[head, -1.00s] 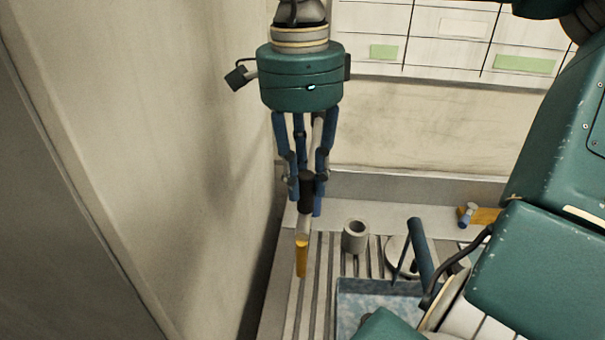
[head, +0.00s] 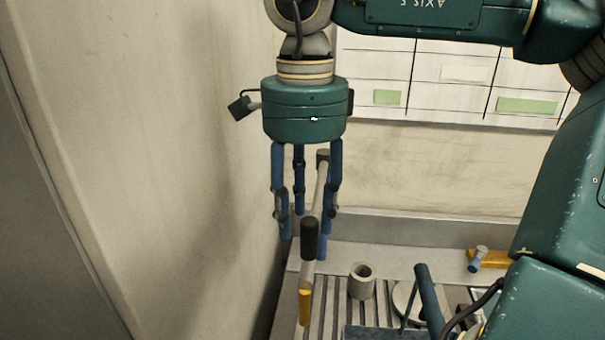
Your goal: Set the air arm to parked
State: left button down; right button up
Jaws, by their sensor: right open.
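A slim grey rod with a black grip and an orange-yellow lower end, which looks like the air arm (head: 309,240), runs down between the fingers of my right gripper (head: 304,238). The gripper hangs from above with its blue fingers pointing down and spread open. The rod's upper end shows among the fingers, and the black grip is at fingertip height. I cannot tell whether any finger touches it. No parked mark is readable. My left gripper is not in view.
A grey cup (head: 361,281) stands on the slatted bench (head: 335,312), right of the rod. A round pale dish and a dark blue bar (head: 428,290) are further right. An orange block (head: 490,259) lies at the back. A wall (head: 150,150) is close on the left.

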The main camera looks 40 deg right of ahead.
notch_tip(320, 180, up, 10)
jog(key=shift+a, duration=0.15)
jog(key=shift+a, duration=0.1)
dwell(0.6)
